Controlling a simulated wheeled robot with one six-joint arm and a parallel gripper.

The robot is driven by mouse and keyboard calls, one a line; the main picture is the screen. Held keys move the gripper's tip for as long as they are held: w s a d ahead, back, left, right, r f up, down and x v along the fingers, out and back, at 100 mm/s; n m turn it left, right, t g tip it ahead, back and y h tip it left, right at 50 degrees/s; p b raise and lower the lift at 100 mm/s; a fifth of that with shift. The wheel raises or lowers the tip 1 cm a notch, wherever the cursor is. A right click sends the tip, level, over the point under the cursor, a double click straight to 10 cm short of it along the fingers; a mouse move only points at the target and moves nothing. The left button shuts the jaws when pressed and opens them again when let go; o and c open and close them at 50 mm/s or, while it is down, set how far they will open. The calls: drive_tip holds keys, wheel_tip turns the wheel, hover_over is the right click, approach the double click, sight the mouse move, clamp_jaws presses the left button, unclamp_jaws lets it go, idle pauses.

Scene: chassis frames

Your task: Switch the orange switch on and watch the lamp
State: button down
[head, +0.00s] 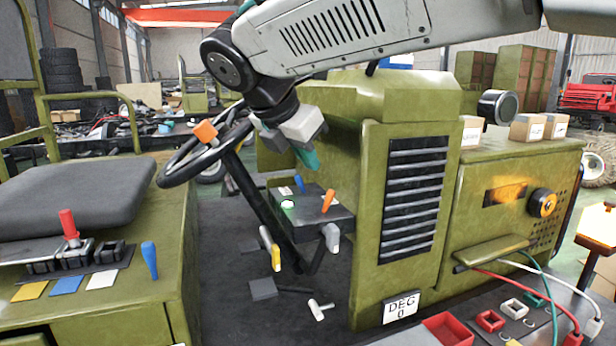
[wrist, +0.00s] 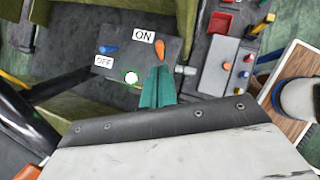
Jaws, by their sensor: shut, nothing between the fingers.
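The orange switch (head: 328,201) stands on a dark panel (head: 318,222) below the steering wheel, leaning up and right in the head view. It also shows in the wrist view (wrist: 160,49), right beside the ON label (wrist: 144,35). The lamp (head: 288,205) is a round spot on the same panel, glowing white with a greenish edge; it shows in the wrist view (wrist: 131,77) too. My gripper (head: 312,165) has teal fingers, shut and empty, above the panel. In the wrist view its fingertips (wrist: 157,70) are close to the switch; contact cannot be told.
A blue switch (head: 300,184) stands on the same panel, near the OFF label (wrist: 103,61). The steering wheel (head: 190,160) is left of my gripper and the green cabinet (head: 365,215) right. A grey lever (head: 332,237) and a yellow-tipped lever (head: 272,250) hang near the panel.

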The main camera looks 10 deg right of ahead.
drive_tip(key=v, duration=0.3)
drive_tip(key=shift+d+r, duration=0.1)
drive_tip(key=shift+r, duration=0.1)
drive_tip(key=s+d+f+m+g+y, duration=0.2)
drive_tip(key=s+d+f+m, duration=0.8)
drive_tip(key=s+m, duration=0.2)
drive_tip(key=s+d+f+m+g+y, duration=0.1)
drive_tip(key=s+d+f+m+y, duration=0.2)
drive_tip(key=s+d+f+m, duration=0.6)
drive_tip(key=s+f+m, duration=0.1)
drive_tip(key=s+m, duration=0.3)
drive_tip(key=shift+s+d+m+g, duration=0.3)
drive_tip(key=shift+d+g, duration=0.1)
